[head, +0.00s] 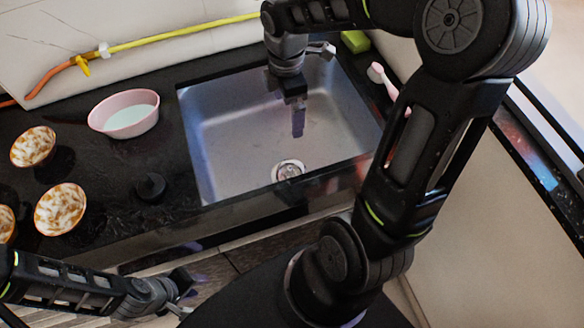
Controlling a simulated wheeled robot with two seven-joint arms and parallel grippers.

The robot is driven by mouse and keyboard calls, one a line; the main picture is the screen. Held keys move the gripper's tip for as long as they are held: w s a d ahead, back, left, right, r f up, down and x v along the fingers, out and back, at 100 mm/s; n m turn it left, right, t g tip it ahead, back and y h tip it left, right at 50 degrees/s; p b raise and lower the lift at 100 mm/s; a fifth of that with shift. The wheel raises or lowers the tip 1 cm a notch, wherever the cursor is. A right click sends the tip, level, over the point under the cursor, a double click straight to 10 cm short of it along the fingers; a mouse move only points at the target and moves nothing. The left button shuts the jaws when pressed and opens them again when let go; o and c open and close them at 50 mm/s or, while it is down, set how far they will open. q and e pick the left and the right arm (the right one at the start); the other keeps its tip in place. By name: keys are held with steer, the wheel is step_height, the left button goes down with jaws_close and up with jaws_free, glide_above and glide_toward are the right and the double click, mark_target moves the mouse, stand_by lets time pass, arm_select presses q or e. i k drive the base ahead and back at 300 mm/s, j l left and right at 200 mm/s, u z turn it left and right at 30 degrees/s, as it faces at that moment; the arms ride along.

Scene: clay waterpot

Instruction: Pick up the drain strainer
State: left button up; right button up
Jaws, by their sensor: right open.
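The drain strainer (289,170) is a small round metal piece at the drain, on the bottom of the grey sink (225,140) near its front wall. My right gripper (298,122) points down inside the sink, above and behind the strainer in the picture and apart from it. It is open, with nothing between its fingers; they show almost edge-on. My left gripper (186,291) is low at the left, in front of the counter's front edge and away from the sink. Its fingers are small and dark, and I cannot tell how far apart they are.
A black knobbed piece (150,187) lies on the dark counter left of the sink. A pink bowl (124,114) and patterned bowls (61,209) stand further left. A green sponge (355,41) and a pink-handled brush (383,79) lie near the sink's right rim. A yellow hose (180,36) runs behind.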

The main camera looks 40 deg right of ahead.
mark_target(291, 170)
steer(key=k+j, duration=0.75)
steer(key=j, duration=0.2)
